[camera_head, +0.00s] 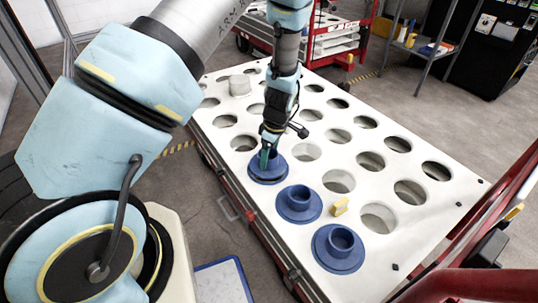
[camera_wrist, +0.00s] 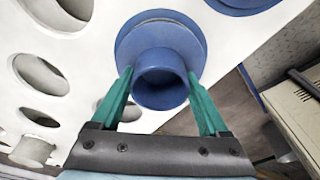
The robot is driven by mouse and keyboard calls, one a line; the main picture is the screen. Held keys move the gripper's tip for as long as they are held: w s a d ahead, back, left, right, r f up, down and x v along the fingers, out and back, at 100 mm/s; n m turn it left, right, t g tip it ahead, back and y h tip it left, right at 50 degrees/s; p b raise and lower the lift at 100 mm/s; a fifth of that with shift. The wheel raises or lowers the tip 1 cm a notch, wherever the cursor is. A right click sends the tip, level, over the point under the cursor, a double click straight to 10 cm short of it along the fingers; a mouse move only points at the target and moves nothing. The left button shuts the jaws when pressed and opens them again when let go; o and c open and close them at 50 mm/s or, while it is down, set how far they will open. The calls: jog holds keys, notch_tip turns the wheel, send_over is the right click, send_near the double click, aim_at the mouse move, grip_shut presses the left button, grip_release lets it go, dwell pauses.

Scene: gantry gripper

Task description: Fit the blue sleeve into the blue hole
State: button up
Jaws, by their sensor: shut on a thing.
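My gripper (camera_head: 266,160) points down at the left edge of the white panel. Its teal fingers (camera_wrist: 160,88) are shut on the upright collar of a blue sleeve (camera_wrist: 160,65), one finger on each side. This sleeve also shows in the head view (camera_head: 268,175), with its round flange low over the panel. Whether the flange touches the panel or is seated in a hole I cannot tell. Two more blue flanged pieces, a middle one (camera_head: 298,205) and a near one (camera_head: 338,248), stand along the same edge. No empty hole with blue colouring shows.
The white panel (camera_head: 440,207) has several open round holes. A red cart (camera_head: 335,42) and a shelf stand behind.

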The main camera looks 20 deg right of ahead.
jog(key=shift+f+b, duration=0.45)
jog(key=shift+f, duration=0.55)
jog(key=o, duration=1.5)
jog(key=r, duration=0.3)
jog(key=r+p, duration=0.1)
jog(key=r, duration=0.3)
jog(key=s+d+r, duration=0.1)
jog(key=r, duration=0.2)
jog(key=shift+s+r, duration=0.1)
jog(key=shift+r, duration=0.25)
